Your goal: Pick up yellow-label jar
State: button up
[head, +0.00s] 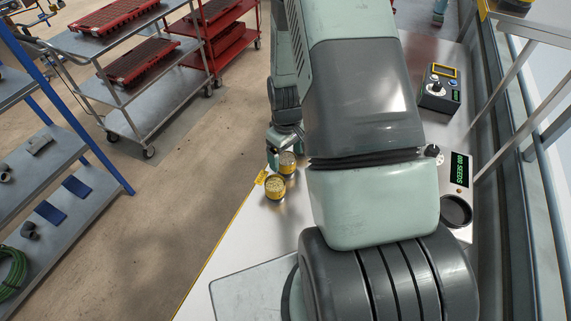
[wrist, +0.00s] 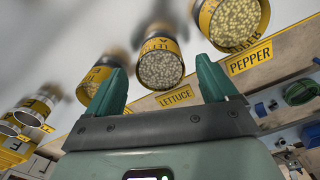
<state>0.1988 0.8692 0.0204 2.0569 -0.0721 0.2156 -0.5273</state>
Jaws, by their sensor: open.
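Several open jars of pale seeds with yellow labels show in the wrist view. One jar (wrist: 160,62) is behind the gap between my fingers, by the LETTUCE tag (wrist: 175,97). A larger-looking jar (wrist: 233,22) is at the upper right by the PEPPER tag (wrist: 250,58), and another (wrist: 93,82) is partly behind my left finger. My gripper (wrist: 161,66) is open with nothing between its green fingers. In the head view, my gripper (head: 280,155) is close to two jars, a nearer one (head: 275,187) and a farther one (head: 287,164); my arm hides much of the bench.
More jars (wrist: 38,105) stand at the left of the wrist view. In the head view, the bench (head: 240,237) is bare in front of the jars. A dark round cup (head: 456,210), a seed display (head: 460,169) and a control box (head: 440,90) are at right.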

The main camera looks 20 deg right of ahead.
aim_at(285, 162)
notch_tip(285, 162, down, 4)
jog(key=shift+w+a+r, duration=0.1)
jog(key=c, duration=1.1)
